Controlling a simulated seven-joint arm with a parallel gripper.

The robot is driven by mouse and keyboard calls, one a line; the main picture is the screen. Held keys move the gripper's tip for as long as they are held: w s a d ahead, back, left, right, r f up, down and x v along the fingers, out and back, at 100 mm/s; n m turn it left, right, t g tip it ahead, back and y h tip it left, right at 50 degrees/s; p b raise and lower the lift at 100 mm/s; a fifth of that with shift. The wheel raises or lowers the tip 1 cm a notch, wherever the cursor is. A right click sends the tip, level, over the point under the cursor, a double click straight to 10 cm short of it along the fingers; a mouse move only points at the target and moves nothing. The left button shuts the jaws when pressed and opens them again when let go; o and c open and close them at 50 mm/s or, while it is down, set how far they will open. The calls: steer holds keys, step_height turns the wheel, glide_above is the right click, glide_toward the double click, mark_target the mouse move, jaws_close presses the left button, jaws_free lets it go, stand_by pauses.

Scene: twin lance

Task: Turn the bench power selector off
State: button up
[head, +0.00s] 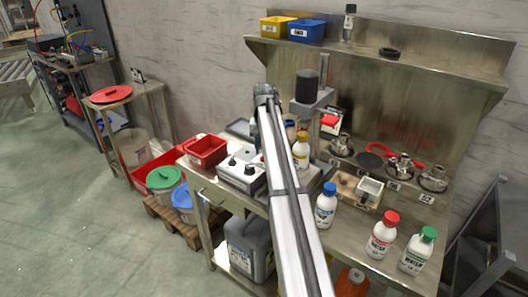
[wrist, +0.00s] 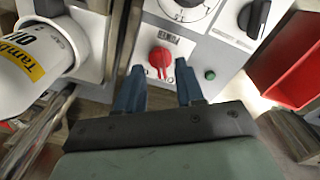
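The red power selector knob (wrist: 160,58) is on the white front of a bench unit (wrist: 190,45), under a small printed label, in the wrist view. My gripper (wrist: 160,65) is open, with one blue finger to each side of the red knob. I see gaps between the fingers and the knob; the depth between them is hard to judge. The knob's exact setting is too small to read. In the head view the white control unit (head: 240,172) stands on the steel bench, left of my arm, which hides part of it; the red knob cannot be made out there.
A round white dial (wrist: 185,8), a black knob (wrist: 254,16) and a green button (wrist: 210,75) are near the selector. A white bottle with a yellow label (wrist: 30,55) is close on the left.

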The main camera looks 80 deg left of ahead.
step_height(320, 180, up, 12)
steer(key=shift+f, duration=0.15)
stand_by(0.7)
